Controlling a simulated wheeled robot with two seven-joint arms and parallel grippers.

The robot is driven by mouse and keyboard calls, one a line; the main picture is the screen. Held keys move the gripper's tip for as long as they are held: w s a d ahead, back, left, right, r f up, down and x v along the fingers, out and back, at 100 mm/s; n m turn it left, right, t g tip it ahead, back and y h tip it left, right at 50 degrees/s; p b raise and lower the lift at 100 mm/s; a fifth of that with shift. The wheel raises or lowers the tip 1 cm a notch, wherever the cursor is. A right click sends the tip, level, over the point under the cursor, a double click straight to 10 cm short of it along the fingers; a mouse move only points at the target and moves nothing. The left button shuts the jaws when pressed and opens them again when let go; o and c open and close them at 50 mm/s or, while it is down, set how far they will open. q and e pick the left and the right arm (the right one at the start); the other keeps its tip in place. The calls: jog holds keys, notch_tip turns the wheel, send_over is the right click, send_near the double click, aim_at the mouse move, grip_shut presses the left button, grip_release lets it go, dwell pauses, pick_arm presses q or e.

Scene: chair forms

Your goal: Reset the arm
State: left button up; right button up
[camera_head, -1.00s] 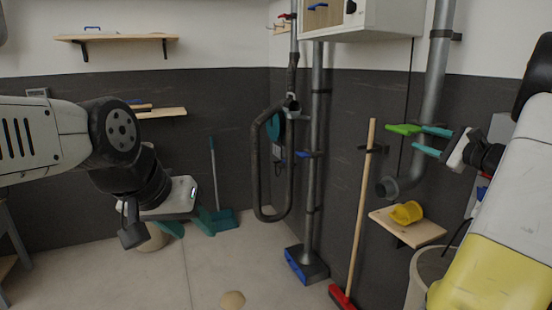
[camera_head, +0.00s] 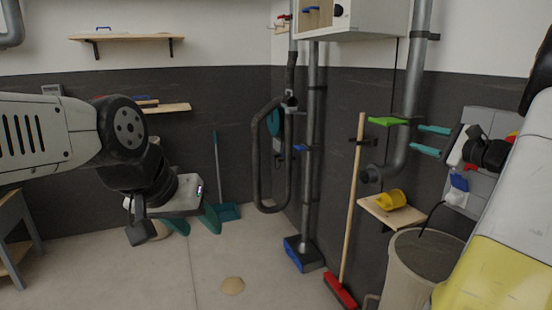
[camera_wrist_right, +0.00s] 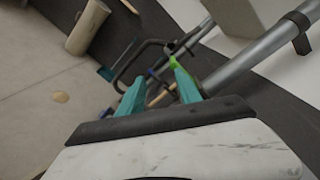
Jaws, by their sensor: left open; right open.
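My right gripper (camera_head: 419,140) is at the right of the head view, with its two teal fingers pointing left and spread apart. Nothing is visible between them; the right wrist view (camera_wrist_right: 158,78) also shows the fingers apart. A green lever (camera_head: 386,121) on the grey pipe is just left of the upper fingertip, with a small gap in the picture. My left gripper (camera_head: 195,222) hangs low at the left, its teal fingers pointing down and apart, over the floor. I see nothing held in it.
A wooden shelf (camera_head: 408,218) with a yellow object (camera_head: 391,199) is below the right gripper. A large bin (camera_head: 402,270) stands in front of it. A red broom (camera_head: 342,290) leans by the wall.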

jog(key=s+a+f+n+g+y, duration=0.1)
jog(key=s+a+n+g, duration=0.35)
jog(key=a, duration=0.65)
jog(key=s+a+f+n+g, duration=0.1)
jog(key=s+a+n+g, duration=0.4)
jog(key=a, duration=0.6)
jog(key=s+a+f+n+h, duration=0.2)
jog(key=s+n, duration=0.3)
jog(key=s, duration=0.4)
jog(key=s+a+f+n+h, duration=0.3)
jog(key=s+n+h, duration=0.1)
jog(key=s, duration=0.6)
jog(key=shift+s+a+f+n, duration=0.2)
jog(key=shift+f+n, duration=0.15)
jog(key=shift+n, duration=0.4)
jog(key=shift+c, duration=0.2)
